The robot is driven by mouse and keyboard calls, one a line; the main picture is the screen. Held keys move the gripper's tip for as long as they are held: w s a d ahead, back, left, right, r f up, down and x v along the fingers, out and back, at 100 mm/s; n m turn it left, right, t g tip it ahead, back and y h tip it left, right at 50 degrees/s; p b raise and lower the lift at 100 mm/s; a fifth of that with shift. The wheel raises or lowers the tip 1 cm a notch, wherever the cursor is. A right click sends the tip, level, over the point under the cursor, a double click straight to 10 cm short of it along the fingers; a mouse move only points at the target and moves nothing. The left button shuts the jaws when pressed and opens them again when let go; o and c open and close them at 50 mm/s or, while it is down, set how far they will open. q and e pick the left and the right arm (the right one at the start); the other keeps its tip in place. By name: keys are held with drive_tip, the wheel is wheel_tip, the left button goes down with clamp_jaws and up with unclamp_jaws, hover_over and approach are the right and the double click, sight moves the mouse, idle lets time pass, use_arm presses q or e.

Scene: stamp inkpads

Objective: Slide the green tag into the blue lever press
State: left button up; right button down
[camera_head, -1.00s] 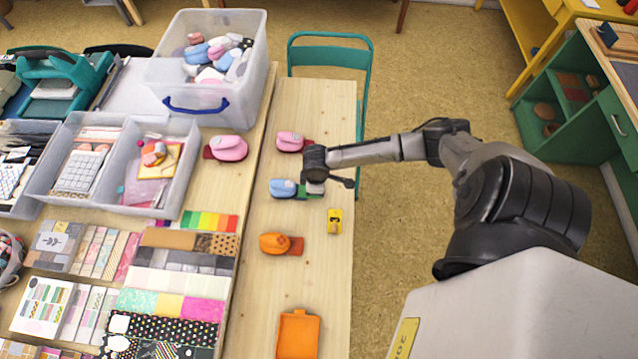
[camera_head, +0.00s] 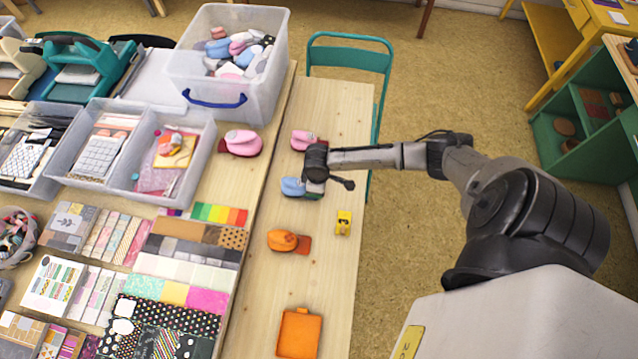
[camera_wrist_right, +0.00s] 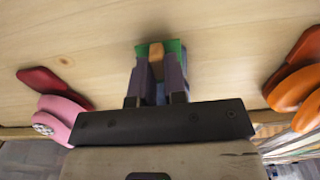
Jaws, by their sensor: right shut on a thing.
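The blue lever press (camera_head: 292,187) sits on the narrow light-wood table in the head view. The green tag (camera_head: 313,194) is at the press's right side, low under my right gripper. Part of it is covered, so I cannot tell how far it is inside the press. My right gripper (camera_wrist_right: 160,75) points down and is shut on the tag. In the right wrist view, the green tag (camera_wrist_right: 174,46) shows beyond the fingertips, with a tan piece between the fingers. The press is mostly hidden there. My left gripper is not in view.
A pink press (camera_head: 303,140) stands behind and an orange press (camera_head: 284,240) in front. A yellow block (camera_head: 343,223) and an orange tray (camera_head: 299,333) are on the same table. A clear bin (camera_head: 221,105) stands at the left.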

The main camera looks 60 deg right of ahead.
drive_tip(key=c, duration=1.1)
unclamp_jaws()
drive_tip(key=shift+r+p, duration=1.1)
drive_tip(key=shift+p, duration=0.3)
drive_tip(key=shift+r+p, duration=2.2)
drive_tip(key=shift+p, duration=0.4)
drive_tip(key=shift+r+p, duration=0.2)
drive_tip(key=shift+p, duration=0.1)
